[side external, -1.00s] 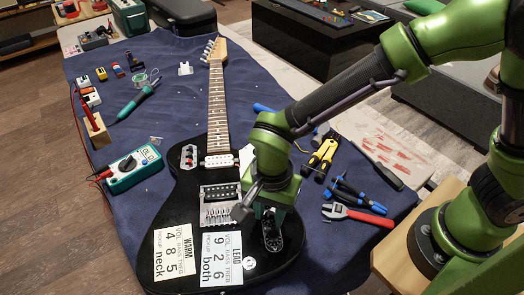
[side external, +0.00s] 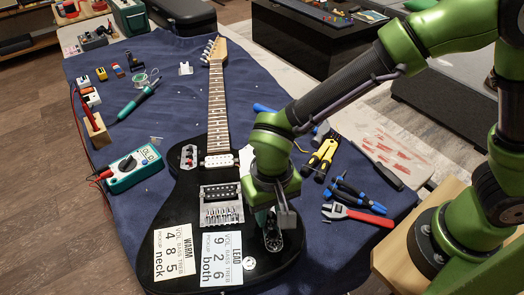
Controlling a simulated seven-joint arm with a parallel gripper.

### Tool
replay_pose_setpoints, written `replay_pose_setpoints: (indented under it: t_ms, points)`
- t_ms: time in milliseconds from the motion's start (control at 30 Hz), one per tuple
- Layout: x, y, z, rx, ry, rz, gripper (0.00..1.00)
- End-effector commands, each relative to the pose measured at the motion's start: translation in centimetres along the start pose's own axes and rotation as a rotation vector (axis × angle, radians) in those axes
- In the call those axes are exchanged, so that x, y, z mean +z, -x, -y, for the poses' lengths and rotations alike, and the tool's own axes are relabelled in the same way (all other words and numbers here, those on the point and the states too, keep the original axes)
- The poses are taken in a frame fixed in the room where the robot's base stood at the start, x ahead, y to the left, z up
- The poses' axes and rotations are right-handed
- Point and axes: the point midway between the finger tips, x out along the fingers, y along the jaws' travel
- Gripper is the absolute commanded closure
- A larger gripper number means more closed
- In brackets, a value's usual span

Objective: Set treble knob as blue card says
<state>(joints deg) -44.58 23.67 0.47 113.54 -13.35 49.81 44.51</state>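A black guitar (side external: 160,215) lies on the blue cloth. The blue card (side external: 221,258), headed LEAD, lies on its body and reads VOL 9, BASS 2, TREB 6, pickup both. A cream card (side external: 174,252), headed WARM, lies left of it and reads 4, 8, 5, neck. My gripper (side external: 271,226) points down at a dark oval control plate (side external: 273,245) right of the blue card. The gripper and wrist hide much of the plate. I cannot make out the treble knob, its setting, or whether the fingers grip anything.
A metal plate with small controls (side external: 189,157) sits on the guitar's upper left body. A teal multimeter (side external: 134,168) lies left of the guitar.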

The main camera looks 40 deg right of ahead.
Motion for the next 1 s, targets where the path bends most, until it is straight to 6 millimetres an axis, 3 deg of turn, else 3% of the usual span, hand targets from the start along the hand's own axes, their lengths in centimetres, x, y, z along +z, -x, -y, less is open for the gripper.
replay_pose_setpoints:
  t_ms: [167, 367, 533, 800, 1000]
  points:
    - [0.03, 0.0, 0.01, 0.0, -0.002, 0.0, 0.67]
    - [0.03, 0.0, 0.01, 0.0, -0.003, 0.0, 0.93]
    - [0.06, 0.0, 0.03, 0.0, -0.063, 0.0, 0.93]
    - [0.07, -0.01, 0.04, 0.0, -0.456, -0.001, 0.93]
    - [0.05, 0.0, 0.04, 0.0, -0.53, 0.001, 0.93]
